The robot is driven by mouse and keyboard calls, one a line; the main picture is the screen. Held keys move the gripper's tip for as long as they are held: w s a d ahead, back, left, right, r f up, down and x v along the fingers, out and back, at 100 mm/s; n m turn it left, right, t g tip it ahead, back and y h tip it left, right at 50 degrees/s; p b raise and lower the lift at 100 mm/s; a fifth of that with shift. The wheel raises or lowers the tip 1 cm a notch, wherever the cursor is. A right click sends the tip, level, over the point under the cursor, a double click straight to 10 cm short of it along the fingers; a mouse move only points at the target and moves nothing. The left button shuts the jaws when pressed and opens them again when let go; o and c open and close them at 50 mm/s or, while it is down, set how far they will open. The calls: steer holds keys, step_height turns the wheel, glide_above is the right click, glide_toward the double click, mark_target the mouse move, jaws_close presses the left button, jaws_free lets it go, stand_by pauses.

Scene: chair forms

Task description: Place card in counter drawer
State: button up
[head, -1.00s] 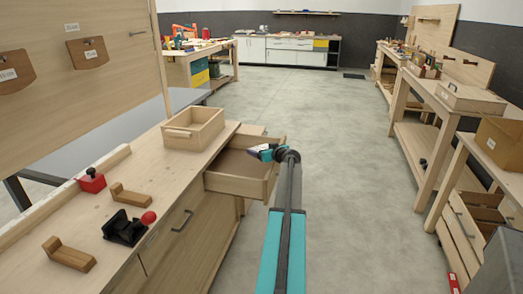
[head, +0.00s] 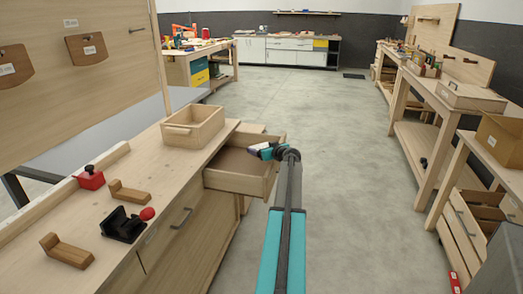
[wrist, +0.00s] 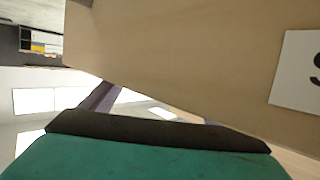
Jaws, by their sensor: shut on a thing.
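My gripper (head: 256,148) reaches in from the right, over the far part of the open counter drawer (head: 235,185). It is shut with its jaws pointing left. A small pale sliver shows between the dark purple fingers in the wrist view (wrist: 155,108). It fits the card, but its outline is mostly hidden by the gripper housing. The drawer is pulled out from the wooden counter (head: 95,225), and its visible floor looks bare. In the wrist view a tan wooden panel (wrist: 190,55) with a white label (wrist: 298,70) fills the upper right, close to the fingers.
On the counter stand an open wooden box (head: 193,128), a red block with a black knob (head: 89,179), a black device with a red ball (head: 124,225) and two wooden brackets. The floor (head: 350,190) right of my arm is clear. Benches line the right side.

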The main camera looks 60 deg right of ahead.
steer(key=shift+a+f+b, duration=0.1)
steer(key=shift+f+b, duration=0.2)
steer(key=shift+f, duration=0.05)
steer(key=o, duration=1)
steer(key=shift+f, duration=0.1)
steer(key=shift+r+p, duration=0.3)
steer(key=shift+p, duration=0.2)
steer(key=shift+r+p, duration=0.5)
steer(key=shift+p, duration=0.4)
steer(key=shift+b+v, duration=1.05)
steer(key=shift+v, duration=4.85)
